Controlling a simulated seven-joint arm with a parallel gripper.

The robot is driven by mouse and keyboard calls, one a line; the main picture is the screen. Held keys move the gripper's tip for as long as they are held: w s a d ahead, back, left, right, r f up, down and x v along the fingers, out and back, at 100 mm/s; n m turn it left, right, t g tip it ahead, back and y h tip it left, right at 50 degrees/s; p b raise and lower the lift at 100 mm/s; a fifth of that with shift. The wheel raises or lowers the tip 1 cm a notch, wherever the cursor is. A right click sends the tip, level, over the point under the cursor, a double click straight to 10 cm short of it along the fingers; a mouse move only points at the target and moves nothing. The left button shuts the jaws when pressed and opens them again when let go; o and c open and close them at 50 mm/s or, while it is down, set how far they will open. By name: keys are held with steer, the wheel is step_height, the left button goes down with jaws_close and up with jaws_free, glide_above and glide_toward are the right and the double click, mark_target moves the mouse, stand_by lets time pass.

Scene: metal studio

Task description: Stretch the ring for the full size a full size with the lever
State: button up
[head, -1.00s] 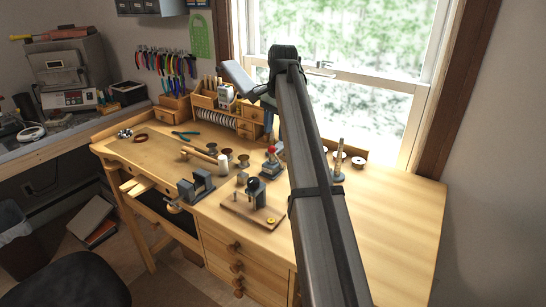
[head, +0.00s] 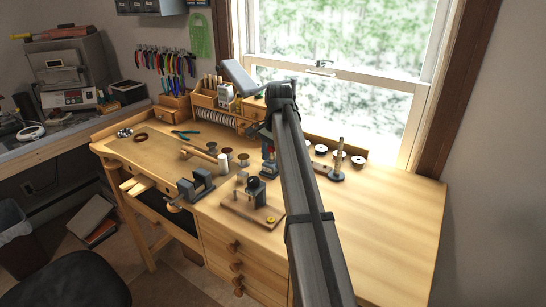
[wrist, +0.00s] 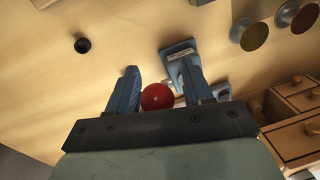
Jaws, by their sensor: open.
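My gripper (wrist: 160,78) is open, with its two blue-grey fingers apart. A red ball knob (wrist: 157,97), which looks like the lever's end, lies between the fingers in the wrist view. I cannot tell how deep it sits, and I see no contact. The grey stretcher body (wrist: 183,66) shows behind the right finger. In the head view the red and grey stretcher (head: 268,168) stands on the bench, partly hidden by my arm. My gripper is just above it there, mostly hidden. I cannot make out a ring on the stretcher.
The wooden bench (head: 385,215) is clear at the right. A wooden board (head: 243,222) with a dark tool lies in front of the stretcher. An upright mandrel (head: 338,160) stands at the right.

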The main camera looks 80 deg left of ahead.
jaws_close()
stand_by(0.3)
